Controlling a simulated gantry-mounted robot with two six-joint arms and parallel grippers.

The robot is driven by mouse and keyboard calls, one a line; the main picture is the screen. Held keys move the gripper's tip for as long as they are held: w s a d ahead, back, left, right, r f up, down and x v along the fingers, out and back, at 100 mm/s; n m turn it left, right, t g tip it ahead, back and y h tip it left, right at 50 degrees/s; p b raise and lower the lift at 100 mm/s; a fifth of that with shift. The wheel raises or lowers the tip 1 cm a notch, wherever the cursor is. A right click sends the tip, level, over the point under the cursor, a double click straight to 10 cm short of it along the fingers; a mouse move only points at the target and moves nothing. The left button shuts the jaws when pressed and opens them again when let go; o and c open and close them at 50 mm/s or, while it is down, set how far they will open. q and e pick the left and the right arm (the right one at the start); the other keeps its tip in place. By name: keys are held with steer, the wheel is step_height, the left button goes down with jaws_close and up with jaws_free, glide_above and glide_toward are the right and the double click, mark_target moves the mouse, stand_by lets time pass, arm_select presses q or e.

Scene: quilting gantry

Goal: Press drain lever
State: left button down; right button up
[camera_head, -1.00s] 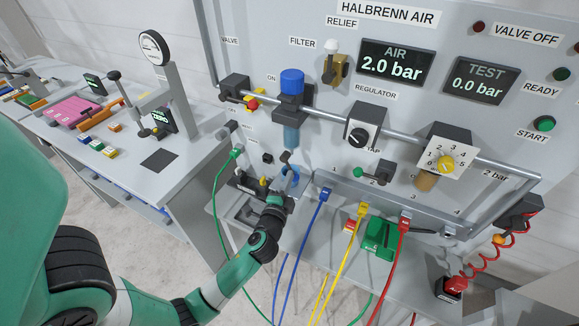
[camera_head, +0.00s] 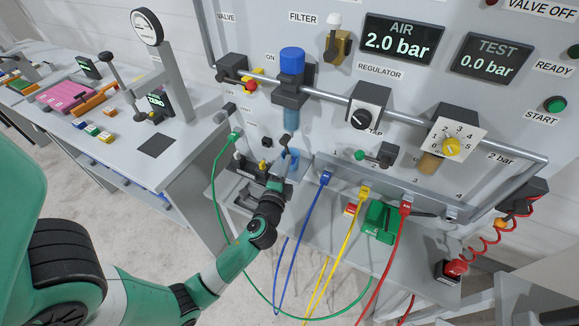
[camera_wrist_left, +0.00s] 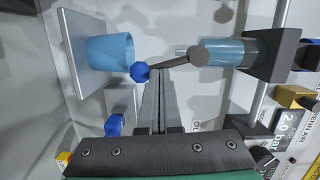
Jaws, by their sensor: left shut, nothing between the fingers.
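The air filter (camera_head: 291,88) has a blue cap and a clear blue bowl. In the left wrist view a grey drain lever (camera_wrist_left: 172,65) runs from the bottom of the filter bowl (camera_wrist_left: 228,53) to a blue knob (camera_wrist_left: 140,72). My left gripper (camera_head: 282,172) is below the filter in the head view. In the left wrist view its fingers (camera_wrist_left: 155,75) are shut and empty, with their tips right by the blue knob. I cannot tell whether they touch it. A blue cup (camera_wrist_left: 108,50) stands beside the knob; it is partly hidden in the head view. My right gripper is not in view.
A metal pipe (camera_head: 330,94) crosses above the gripper. Blue (camera_head: 309,215), yellow (camera_head: 342,235) and red (camera_head: 391,245) hoses hang to its right, and a green hose (camera_head: 217,190) loops on its left. A side bench (camera_head: 190,160) stands at left.

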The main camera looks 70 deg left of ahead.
arm_select(q)
steer(key=w+d+r+p+v, duration=0.1)
steer(key=p+v, duration=0.3)
steer(key=v, duration=0.8)
steer(key=shift+w+d, duration=0.25)
steer(key=shift+d, duration=0.1)
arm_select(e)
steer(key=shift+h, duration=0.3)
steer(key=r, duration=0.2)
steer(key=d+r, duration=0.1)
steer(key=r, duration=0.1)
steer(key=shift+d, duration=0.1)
